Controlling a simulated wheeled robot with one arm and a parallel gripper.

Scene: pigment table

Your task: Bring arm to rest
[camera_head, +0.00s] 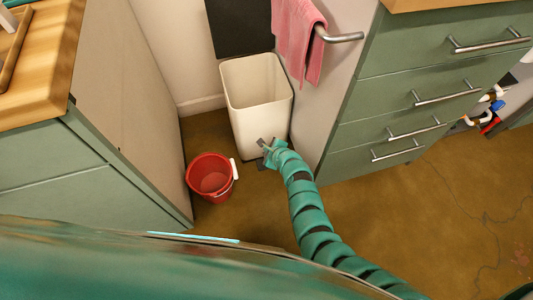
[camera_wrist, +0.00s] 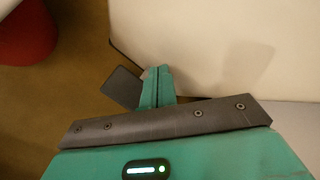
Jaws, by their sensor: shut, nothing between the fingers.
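My arm (camera_head: 308,210), teal with dark bands, reaches from the bottom right toward the gap between two cabinets. My gripper (camera_head: 262,144) is at its end, in front of the white bin (camera_head: 257,95). In the wrist view the gripper's fingers (camera_wrist: 158,72) are together with nothing between them. The bin's pale wall (camera_wrist: 220,45) fills the upper right of that view, close to the fingertips. I cannot tell whether they touch it. A dark flat piece (camera_wrist: 122,88) shows left of the fingers, low by the bin.
A red bucket (camera_head: 211,177) stands on the brown floor left of the bin. A green cabinet (camera_head: 345,130) with drawer handles and a pink towel (camera_head: 298,35) is on the right. Another wood-topped cabinet (camera_head: 60,170) is on the left. Open floor (camera_head: 430,220) lies at the lower right.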

